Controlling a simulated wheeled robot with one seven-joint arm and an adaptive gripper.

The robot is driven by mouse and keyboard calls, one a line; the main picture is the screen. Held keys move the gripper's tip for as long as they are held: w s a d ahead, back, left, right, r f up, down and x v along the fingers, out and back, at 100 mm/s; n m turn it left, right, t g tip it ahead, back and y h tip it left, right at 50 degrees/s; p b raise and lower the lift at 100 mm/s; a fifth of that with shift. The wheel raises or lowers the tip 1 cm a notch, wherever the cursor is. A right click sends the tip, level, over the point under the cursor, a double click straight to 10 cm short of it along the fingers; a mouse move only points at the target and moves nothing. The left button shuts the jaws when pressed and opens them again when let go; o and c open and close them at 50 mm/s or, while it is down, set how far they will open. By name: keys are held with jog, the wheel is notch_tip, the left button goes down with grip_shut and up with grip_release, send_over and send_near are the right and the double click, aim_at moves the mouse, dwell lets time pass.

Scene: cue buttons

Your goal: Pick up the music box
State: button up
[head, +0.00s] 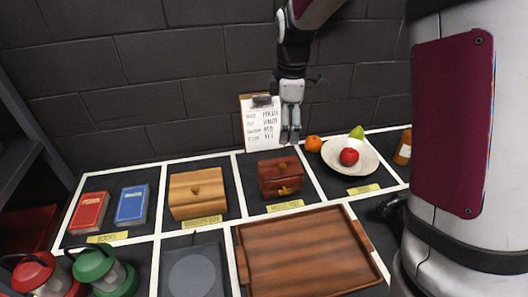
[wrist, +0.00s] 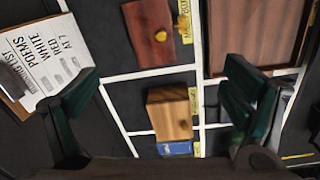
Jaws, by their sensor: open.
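Two lidded wooden boxes stand in neighbouring compartments, and their yellow labels are too small to read surely. The dark red-brown box (head: 267,177) with brass fittings looks like the music box; it also shows in the wrist view (wrist: 141,50), top centre. The light wooden box (head: 184,196) with a small knob stands left of it in the head view and below it in the wrist view (wrist: 158,121). My gripper (head: 290,138) is open and empty, above and behind the dark box near the clipboard. Its two fingers are spread wide in the wrist view (wrist: 160,92).
A clipboard (head: 255,131) leans on the back wall. A bowl (head: 336,163) with a red apple is at right, beside an orange and a pear. A wooden tray (head: 300,255) lies in front. Red and blue books and two lanterns (head: 98,265) are at left.

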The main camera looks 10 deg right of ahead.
jog(key=n, duration=0.2)
send_near(281, 166)
jog(key=w, duration=0.3)
jog(key=shift+g, duration=0.3)
jog(key=f, duration=0.5)
jog(key=f+p, duration=0.1)
jog(key=f, duration=0.2)
jog(key=shift+d, duration=0.35)
notch_tip(281, 166, down, 4)
jog(key=shift+s+r+p, duration=0.1)
jog(key=shift+s+p, duration=0.1)
jog(key=shift+p, duration=0.3)
jog(key=shift+w+f, duration=0.1)
jog(key=shift+f, duration=0.6)
jog(key=c, duration=2)
